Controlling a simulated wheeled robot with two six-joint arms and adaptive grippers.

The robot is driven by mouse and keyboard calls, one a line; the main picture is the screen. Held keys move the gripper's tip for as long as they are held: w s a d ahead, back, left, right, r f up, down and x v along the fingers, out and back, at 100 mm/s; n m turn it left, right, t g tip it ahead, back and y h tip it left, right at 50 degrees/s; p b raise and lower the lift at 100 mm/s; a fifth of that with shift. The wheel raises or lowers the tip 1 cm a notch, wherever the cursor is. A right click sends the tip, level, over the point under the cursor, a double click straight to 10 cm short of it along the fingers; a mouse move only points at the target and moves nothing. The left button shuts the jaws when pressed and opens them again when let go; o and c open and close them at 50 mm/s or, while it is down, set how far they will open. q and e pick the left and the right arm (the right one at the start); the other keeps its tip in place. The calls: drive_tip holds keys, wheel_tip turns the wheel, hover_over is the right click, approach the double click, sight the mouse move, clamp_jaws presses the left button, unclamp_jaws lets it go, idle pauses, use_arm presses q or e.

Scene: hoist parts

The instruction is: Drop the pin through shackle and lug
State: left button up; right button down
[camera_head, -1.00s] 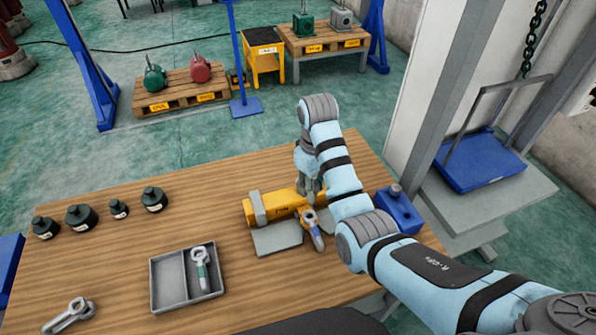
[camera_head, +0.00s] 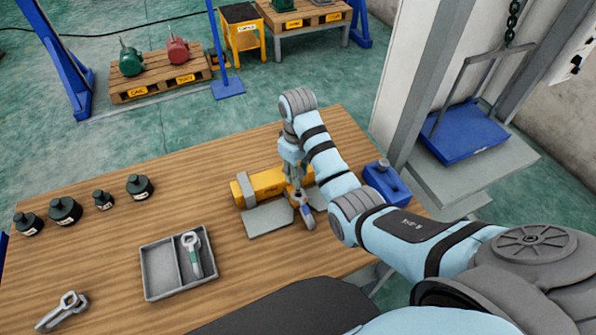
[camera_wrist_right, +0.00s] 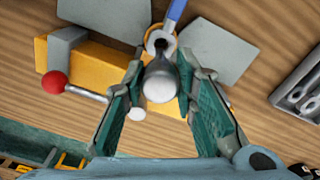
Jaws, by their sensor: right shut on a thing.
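My right gripper (camera_head: 296,183) reaches down over the yellow block (camera_head: 245,190). In the right wrist view its green fingers (camera_wrist_right: 158,95) are shut on a grey pin (camera_wrist_right: 160,85), seen almost end-on. Just beyond the pin is a grey ring-shaped end (camera_wrist_right: 158,40) of a part with a blue band (camera_wrist_right: 175,8), with an orange ring partly behind it. I cannot tell which is shackle and which is lug, or whether the pin has entered them. The blue-banded part (camera_head: 307,214) also shows in the head view. My left gripper is not in view.
Grey plates (camera_head: 266,220) lie in front of the yellow block. A rod with a red knob (camera_wrist_right: 55,82) sits close to the fingers. A grey tray (camera_head: 147,272) holds a green-banded eye part (camera_head: 192,254). Several black weights stand at left; a blue block (camera_head: 388,184) stands at right.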

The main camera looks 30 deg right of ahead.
sight(299, 190)
drive_tip(key=shift+d, duration=0.15)
drive_tip(key=shift+s, duration=0.1)
drive_tip(key=shift+f, duration=0.1)
drive_tip(key=shift+f, duration=0.55)
drive_tip(key=shift+f+b, duration=0.8)
drive_tip(key=shift+f, duration=1.5)
drive_tip(key=c, duration=1.2)
unclamp_jaws()
